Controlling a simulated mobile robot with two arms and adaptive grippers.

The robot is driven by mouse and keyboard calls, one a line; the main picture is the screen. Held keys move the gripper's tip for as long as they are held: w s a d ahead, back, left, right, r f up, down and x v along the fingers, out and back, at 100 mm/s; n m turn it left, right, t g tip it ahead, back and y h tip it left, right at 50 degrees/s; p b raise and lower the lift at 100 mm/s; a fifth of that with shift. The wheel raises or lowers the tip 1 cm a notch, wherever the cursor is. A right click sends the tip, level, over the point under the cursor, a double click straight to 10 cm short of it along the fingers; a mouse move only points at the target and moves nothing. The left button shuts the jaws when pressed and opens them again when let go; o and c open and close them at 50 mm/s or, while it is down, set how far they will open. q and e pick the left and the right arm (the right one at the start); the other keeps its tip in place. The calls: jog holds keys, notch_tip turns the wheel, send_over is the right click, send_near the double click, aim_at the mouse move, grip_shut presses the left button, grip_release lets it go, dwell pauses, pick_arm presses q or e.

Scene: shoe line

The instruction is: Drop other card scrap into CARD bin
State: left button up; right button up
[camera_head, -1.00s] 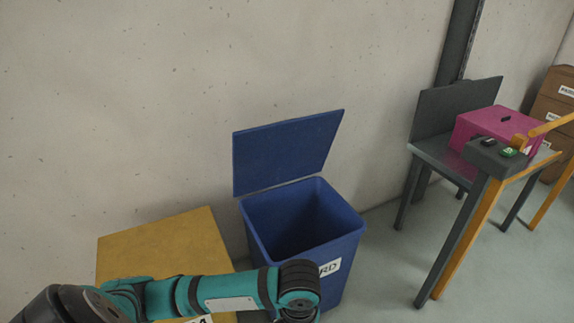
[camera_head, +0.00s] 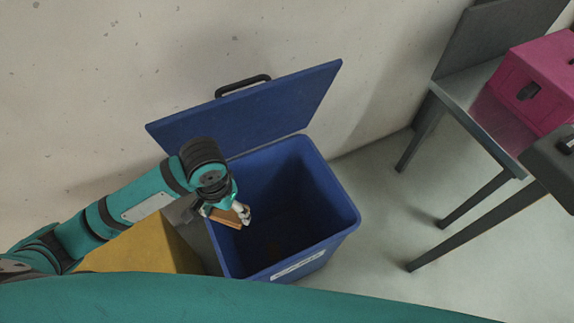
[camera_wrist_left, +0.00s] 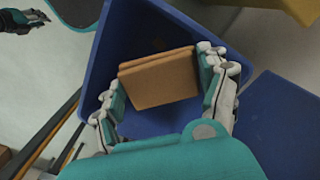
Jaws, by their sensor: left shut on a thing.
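The blue CARD bin (camera_head: 338,222) stands by the wall with its blue lid (camera_head: 255,112) up. Its label on the front is seen at a steep angle. My left gripper (camera_head: 240,213) is over the left part of the bin's opening, pointing down, shut on a brown card scrap (camera_head: 227,217). In the left wrist view the card scrap (camera_wrist_left: 158,84) looks like a folded or doubled flat piece between the two fingers, with the bin's inside behind it. A dark part that looks like my right gripper (camera_wrist_left: 15,21) shows at the top left corner there; its fingers are unclear.
A yellow bin (camera_head: 150,248) stands close to the left of the blue bin, under my left arm. A grey table (camera_head: 470,112) with a pink box (camera_head: 540,75) stands at the right. Bare floor (camera_head: 385,225) lies between table and bin.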

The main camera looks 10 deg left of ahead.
pick_arm(q)
jog(key=w+d+f+m+p, duration=0.1)
jog(key=w+d+m, duration=0.3)
jog(key=m, duration=0.7)
jog(key=w+d+f+m+p, duration=0.1)
jog(key=w+m, duration=0.5)
jog(key=m, duration=0.5)
jog(key=w+d+f+m+p, duration=0.1)
jog(key=w+d+f+m, duration=0.3)
jog(key=m, duration=0.7)
jog(key=f+b, duration=0.1)
jog(key=b, duration=0.1)
jog(key=f+b, duration=0.1)
jog(key=b, duration=0.1)
jog(key=w+f+b, duration=0.1)
jog(key=shift+a+f+b, duration=0.3)
jog(key=shift+a+b, duration=0.1)
pick_arm(e)
jog(key=f, duration=0.1)
jog(key=d+f, duration=0.1)
jog(key=shift+f, duration=0.3)
pick_arm(q)
jog(key=shift+s, duration=0.1)
jog(key=o, duration=0.9)
jog(key=shift+o, duration=0.2)
notch_tip(320, 180, up, 8)
jog(key=shift+f, duration=0.2)
pick_arm(e)
jog(key=shift+a, duration=0.1)
